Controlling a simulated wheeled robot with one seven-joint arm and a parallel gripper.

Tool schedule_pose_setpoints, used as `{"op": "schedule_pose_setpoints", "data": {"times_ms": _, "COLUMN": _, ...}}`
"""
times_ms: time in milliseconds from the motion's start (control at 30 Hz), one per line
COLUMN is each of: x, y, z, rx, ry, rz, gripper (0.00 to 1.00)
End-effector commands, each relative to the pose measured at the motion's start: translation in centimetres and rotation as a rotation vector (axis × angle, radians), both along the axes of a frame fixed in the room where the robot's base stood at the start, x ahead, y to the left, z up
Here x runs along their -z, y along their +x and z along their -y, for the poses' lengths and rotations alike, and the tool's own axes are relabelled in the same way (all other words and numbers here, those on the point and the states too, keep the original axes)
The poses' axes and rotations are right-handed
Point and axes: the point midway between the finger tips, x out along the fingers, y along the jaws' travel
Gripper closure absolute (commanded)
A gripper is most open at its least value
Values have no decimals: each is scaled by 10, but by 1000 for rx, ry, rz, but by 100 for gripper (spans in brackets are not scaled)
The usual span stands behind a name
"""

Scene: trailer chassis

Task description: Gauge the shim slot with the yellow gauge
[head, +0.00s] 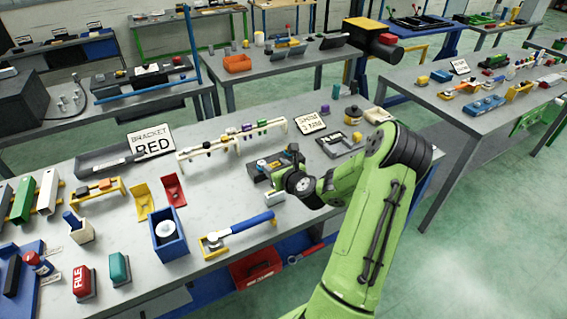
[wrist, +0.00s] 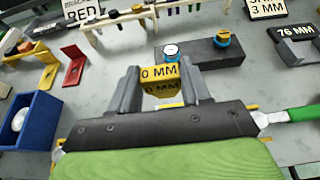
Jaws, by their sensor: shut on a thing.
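My gripper (wrist: 160,85) is shut on the yellow gauge (wrist: 161,74), which sits between its two grey fingers. The gauge's visible lettering reads "0 MM"; any further digit is hidden. I cannot tell whether the gauge touches the block, and no slot shows clearly. In the head view, my gripper (head: 284,174) is low over the bench beside the dark block (head: 256,170); the gauge is not clear there.
A "BRACKET RED" sign (head: 150,141) and a cream rack (head: 232,138) stand behind. A "3 MM" sign (wrist: 268,8) and a "76 MM" block (wrist: 292,31) lie beyond, to the right. A blue bin (head: 168,236) and red bracket (head: 173,188) stand left. A green handle (wrist: 302,113) lies close right.

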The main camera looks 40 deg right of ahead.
Motion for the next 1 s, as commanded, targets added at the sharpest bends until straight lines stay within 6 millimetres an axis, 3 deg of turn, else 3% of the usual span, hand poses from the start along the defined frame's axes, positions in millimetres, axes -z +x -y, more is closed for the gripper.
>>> {"op": "schedule_pose_setpoints", "data": {"times_ms": 500, "x": 0, "y": 0, "z": -2, "rx": -1, "ry": 2, "rz": 0, "gripper": 83}}
{"op": "schedule_pose_setpoints", "data": {"times_ms": 1000, "x": 54, "y": 0, "z": -1, "rx": -1, "ry": 3, "rz": 1, "gripper": 83}}
